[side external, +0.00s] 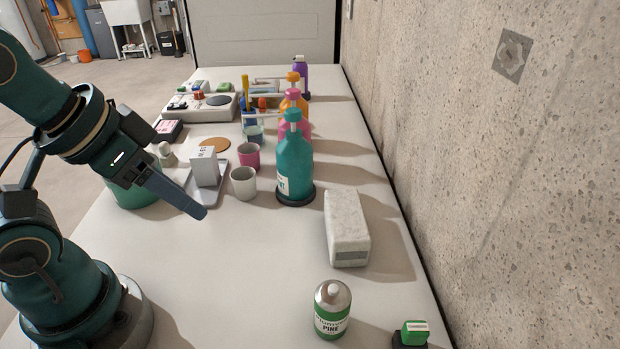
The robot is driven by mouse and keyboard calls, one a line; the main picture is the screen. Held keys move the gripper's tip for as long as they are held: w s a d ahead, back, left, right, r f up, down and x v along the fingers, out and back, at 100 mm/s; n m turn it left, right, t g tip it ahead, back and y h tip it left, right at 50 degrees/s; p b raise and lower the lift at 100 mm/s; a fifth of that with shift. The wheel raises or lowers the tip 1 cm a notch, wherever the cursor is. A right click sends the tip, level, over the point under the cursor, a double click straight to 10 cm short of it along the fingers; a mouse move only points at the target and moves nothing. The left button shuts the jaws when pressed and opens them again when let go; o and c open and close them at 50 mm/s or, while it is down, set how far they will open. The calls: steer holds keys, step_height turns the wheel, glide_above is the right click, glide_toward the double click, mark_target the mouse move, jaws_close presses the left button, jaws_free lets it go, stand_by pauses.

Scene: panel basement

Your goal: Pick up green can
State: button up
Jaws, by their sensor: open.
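The green can (332,310) stands upright near the front of the table, with a silver top and a white label reading "PINE". My gripper (203,213) is above the left part of the table, to the left of the can and well apart from it. It points down and to the right. Only one finger shows clearly, and the gripper is open with nothing seen in it.
A pale stone block (346,229) lies behind the can, and a small green-topped item (411,334) sits to its right. A teal pump bottle (294,160), white cup (244,184) and pink cup (248,156) stand further back. The concrete wall (500,180) borders the right. The front-middle table is clear.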

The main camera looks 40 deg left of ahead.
steer(key=o, duration=0.7)
